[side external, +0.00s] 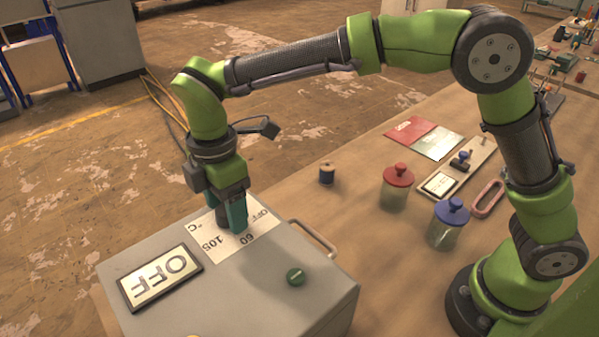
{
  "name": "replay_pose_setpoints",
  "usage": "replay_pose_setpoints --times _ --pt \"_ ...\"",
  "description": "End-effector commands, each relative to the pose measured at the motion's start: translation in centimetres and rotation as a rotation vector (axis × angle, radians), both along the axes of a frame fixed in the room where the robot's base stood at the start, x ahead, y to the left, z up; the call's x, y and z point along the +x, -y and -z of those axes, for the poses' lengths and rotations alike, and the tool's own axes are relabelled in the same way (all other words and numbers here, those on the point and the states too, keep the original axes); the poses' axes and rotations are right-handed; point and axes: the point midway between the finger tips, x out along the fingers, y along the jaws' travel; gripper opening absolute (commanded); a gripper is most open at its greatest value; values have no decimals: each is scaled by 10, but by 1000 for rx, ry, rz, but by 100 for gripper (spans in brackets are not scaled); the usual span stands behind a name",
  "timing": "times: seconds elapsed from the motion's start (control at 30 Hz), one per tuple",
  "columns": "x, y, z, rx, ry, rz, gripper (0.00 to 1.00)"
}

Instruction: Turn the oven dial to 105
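The oven (300,310) is a grey metal box at the lower left with a handle on its right side. Its white dial plate (262,228) on top reads OFF, 60, 105 and °C, seen upside down and turned. The dark dial (222,217) shows only partly behind my gripper. My gripper (230,219) points down over the plate with its teal fingers low at the dial, one on the near right side. Whether they press on the dial is hidden, and the dial's pointer cannot be made out. A separate framed sign (161,277) on the oven reads OFF.
A green button (295,277) sits on the oven top, right of the plate.

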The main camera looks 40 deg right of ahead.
Motion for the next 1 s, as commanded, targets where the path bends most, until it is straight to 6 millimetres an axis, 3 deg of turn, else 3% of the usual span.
replay_pose_setpoints --times 0.03,0.37,0.67,1.0 --pt "0 0 0 0 0 0 60" --pt "0 0 -1 0 0 -1 10" --pt "0 0 -1 0 1 38 10" --pt "0 0 -1 0 1 260 10"
